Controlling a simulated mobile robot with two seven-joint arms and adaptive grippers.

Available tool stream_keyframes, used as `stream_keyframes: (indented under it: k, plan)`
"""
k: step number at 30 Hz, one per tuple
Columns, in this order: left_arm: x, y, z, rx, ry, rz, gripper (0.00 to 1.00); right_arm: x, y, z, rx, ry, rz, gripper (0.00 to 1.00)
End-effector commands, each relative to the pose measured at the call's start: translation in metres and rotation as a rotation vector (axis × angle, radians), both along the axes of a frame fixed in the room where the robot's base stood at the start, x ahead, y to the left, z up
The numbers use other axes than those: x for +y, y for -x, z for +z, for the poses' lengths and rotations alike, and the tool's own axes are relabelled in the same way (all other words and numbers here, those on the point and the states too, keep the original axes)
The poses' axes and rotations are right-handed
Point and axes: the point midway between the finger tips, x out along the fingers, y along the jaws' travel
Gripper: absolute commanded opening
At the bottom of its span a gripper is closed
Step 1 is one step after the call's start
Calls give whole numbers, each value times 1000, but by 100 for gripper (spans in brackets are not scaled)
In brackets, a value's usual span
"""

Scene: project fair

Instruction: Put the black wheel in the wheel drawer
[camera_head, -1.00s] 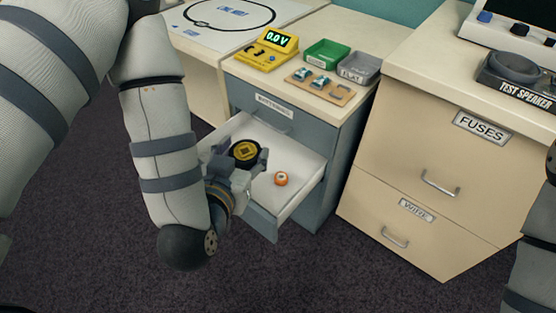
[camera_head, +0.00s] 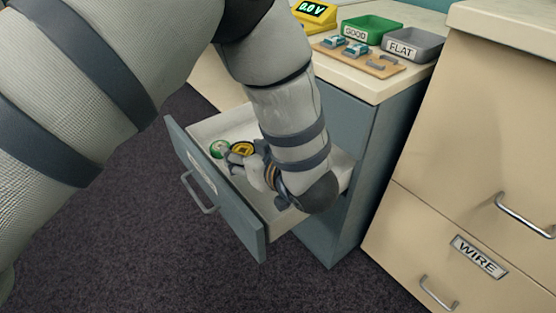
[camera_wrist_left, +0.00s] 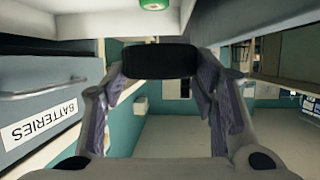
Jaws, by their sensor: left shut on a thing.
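The black wheel with a yellow hub (camera_head: 243,148) is held by my left gripper (camera_head: 242,157), inside the outline of the open drawer (camera_head: 232,222). In the left wrist view the wheel (camera_wrist_left: 160,61) shows edge-on as a dark band between the two fingers of the gripper (camera_wrist_left: 160,72). A green wheel (camera_head: 219,148) lies in the drawer just left of the black one; it also shows at the top of the left wrist view (camera_wrist_left: 154,4). The label on the drawer front is too small to read. My left forearm hides the right part of the drawer. My right gripper is out of view.
Above the drawer, the cabinet top carries a green GOOD tray (camera_head: 372,24), a grey FLAT tray (camera_head: 414,42), a wooden board (camera_head: 384,66) and a yellow meter (camera_head: 314,14). A closed BATTERIES drawer (camera_wrist_left: 40,75) shows in the left wrist view. A beige WIRE drawer (camera_head: 440,262) stands right.

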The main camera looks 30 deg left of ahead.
Motion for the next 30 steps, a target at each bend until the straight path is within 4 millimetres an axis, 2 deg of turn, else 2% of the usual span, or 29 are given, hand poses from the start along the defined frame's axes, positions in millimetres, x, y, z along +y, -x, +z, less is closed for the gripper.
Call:
stream_keyframes:
  k: [3, 6, 9, 12, 15, 17, 18, 25, 27, 30]
  plan:
    - [56, -43, 1, -5, -6, -22, 34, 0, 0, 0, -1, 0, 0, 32]
    - [112, -78, 11, -1, -8, -70, 34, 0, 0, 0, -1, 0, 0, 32]
    - [158, -99, 24, 1, -9, -121, 34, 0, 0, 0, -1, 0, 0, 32]
    - [191, -109, 34, 5, -7, -158, 34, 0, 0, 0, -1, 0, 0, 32]
    - [206, -112, 39, 7, -5, -179, 34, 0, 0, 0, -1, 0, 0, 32]
    - [202, -112, 37, 8, -5, -185, 34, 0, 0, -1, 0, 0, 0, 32]
    - [194, -111, 32, 11, -3, -188, 34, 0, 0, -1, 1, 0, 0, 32]
    - [121, -97, -2, 10, -4, -189, 34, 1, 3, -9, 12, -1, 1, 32]
    - [107, -93, -22, 14, -3, -186, 34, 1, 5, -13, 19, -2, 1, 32]
    - [91, -90, -41, 11, -3, -185, 34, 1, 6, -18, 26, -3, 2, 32]
